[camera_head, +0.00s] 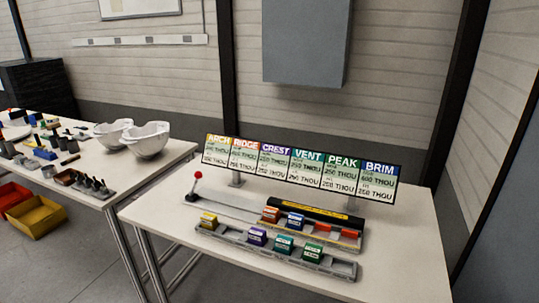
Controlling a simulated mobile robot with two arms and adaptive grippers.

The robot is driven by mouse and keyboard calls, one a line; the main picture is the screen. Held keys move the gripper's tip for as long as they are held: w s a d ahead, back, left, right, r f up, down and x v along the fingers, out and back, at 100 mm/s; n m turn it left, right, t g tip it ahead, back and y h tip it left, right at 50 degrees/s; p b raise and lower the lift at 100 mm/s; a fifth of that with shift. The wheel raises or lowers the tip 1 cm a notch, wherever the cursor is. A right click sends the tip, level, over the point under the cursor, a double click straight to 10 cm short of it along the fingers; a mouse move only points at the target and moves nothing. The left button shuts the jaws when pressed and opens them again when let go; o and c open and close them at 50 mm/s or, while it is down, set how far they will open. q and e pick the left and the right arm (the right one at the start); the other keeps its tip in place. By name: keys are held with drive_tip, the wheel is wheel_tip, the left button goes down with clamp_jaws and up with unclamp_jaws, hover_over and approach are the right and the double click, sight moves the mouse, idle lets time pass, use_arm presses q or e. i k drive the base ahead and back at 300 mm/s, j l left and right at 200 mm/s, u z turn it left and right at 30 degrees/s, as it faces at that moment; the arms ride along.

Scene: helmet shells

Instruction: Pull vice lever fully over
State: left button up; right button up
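A lever with a red ball knob (198,175) stands at the left end of a long grey fixture (235,206) on the near white table. The lever leans slightly to the right of its dark foot. The fixture carries a black bar with yellow edging (310,212) and a few coloured blocks at its right part. I cannot tell which part of the fixture is the vice. Neither of my grippers shows in the view, and nothing touches the lever.
A grey rack (226,234) with several coloured labelled blocks lies in front of the fixture. A labelled sign board (300,168) stands behind it. The near table (400,265) is clear at right. Another table (135,172) at left holds white helmet shells (148,140) and tools.

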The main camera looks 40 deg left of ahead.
sight(198, 174)
drive_tip(key=u, duration=1.65)
